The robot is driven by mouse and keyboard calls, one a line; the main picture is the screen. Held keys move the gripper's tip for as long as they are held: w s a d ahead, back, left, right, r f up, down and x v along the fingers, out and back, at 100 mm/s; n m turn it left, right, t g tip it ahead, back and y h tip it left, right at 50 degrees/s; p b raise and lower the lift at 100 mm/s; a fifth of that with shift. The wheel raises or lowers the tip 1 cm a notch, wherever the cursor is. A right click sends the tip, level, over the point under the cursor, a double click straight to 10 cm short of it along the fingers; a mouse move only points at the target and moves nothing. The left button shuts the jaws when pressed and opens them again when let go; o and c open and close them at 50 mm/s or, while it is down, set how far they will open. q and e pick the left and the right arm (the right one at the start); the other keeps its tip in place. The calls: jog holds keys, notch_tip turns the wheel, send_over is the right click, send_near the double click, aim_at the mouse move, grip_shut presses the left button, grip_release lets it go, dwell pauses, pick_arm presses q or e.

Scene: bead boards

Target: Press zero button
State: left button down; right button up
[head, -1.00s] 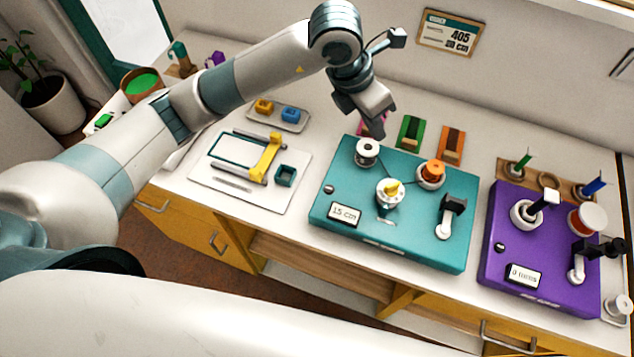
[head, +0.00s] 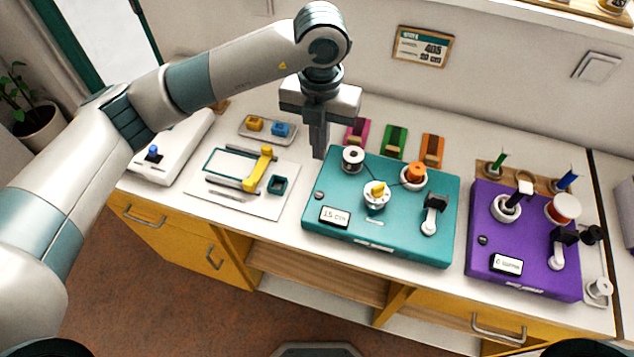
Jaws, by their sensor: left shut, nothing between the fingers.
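The teal board (head: 290,232) is a box with a white display (head: 335,217) that seems to read 15 cm. A small dark round button (head: 320,195) sits at its left side, above the display. The purple board (head: 540,280) has a similar dark button (head: 483,240) and a display (head: 507,264) that seems to read 0 turns. No label shows which button is zero. My left gripper (head: 319,152) is shut and empty, pointing down at the teal board's back left corner, apart from both buttons. My right gripper is out of view.
The teal board carries a white spool (head: 353,158), an orange spool (head: 414,175), a yellow-topped post (head: 377,192) and a black-handled crank (head: 433,212). A white plate with a yellow slider (head: 259,168) lies to the left. Coloured holders (head: 394,142) stand behind.

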aim_at(319, 194)
pick_arm(q)
jog(key=shift+f, duration=0.15)
notch_tip(319, 194, down, 14)
jog(key=p, duration=0.6)
jog(key=shift+r, duration=0.25)
jog(key=shift+f, duration=0.1)
jog(key=shift+f, duration=0.1)
